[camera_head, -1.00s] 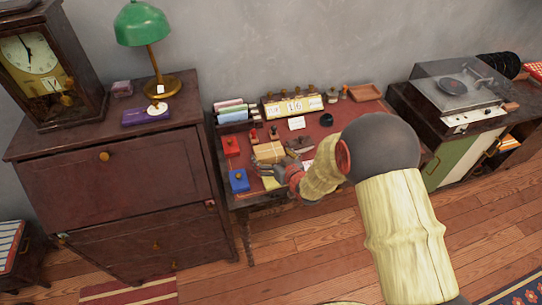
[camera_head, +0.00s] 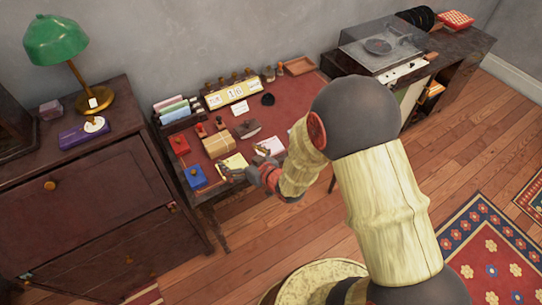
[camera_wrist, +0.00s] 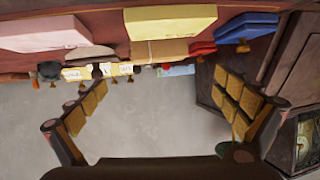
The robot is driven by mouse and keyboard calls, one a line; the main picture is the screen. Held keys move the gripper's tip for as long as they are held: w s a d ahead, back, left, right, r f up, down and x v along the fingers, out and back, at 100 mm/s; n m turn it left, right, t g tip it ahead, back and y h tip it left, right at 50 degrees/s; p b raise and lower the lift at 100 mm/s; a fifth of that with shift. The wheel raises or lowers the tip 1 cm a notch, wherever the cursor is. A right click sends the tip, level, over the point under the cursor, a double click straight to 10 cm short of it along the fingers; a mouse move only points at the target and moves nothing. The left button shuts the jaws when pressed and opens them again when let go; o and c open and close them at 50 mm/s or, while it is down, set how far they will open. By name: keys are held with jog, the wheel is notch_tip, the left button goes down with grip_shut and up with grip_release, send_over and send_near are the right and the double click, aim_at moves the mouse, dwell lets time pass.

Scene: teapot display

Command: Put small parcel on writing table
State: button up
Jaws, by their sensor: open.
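The small parcel (camera_head: 217,144) is a brown wrapped box lying on the writing table (camera_head: 290,105), which has a red top. In the wrist view, which is upside down, the parcel (camera_wrist: 160,50) shows partly behind a yellow pad (camera_wrist: 170,20). My gripper (camera_head: 243,166) is open and empty over the table's front part, in front and to the right of the parcel and apart from it. In the wrist view the open fingers (camera_wrist: 163,85) are spread wide with nothing between them.
A red box (camera_head: 179,144) and a blue box (camera_head: 195,176) stand left of the parcel. A dark stamp blotter (camera_head: 246,129) and a pink pad (camera_head: 270,146) lie to its right. A card holder (camera_head: 175,110) and a calendar (camera_head: 231,93) stand behind. A dark cabinet (camera_head: 75,200) adjoins at left.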

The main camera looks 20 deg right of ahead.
jog(key=shift+w+d+r, duration=0.15)
jog(key=shift+r, duration=0.05)
jog(key=s+d+r+m+g+h, duration=0.1)
jog(key=s+d+r+h, duration=0.15)
jog(key=d+r, duration=0.45)
jog(key=s+d+r+m+g+h, duration=0.1)
jog(key=s+d+r+m+h, duration=0.2)
jog(key=r, duration=0.7)
jog(key=s+d+r+g, duration=0.1)
jog(key=s+r, duration=0.3)
jog(key=s, duration=0.7)
jog(key=s+d+r+g, duration=0.2)
jog(key=s+r+g, duration=0.1)
jog(key=s, duration=0.9)
jog(key=shift+d+r+m+g+h, duration=0.3)
jog(key=shift+r+h, duration=0.05)
jog(key=shift+r, duration=0.1)
jog(key=shift+c, duration=0.5)
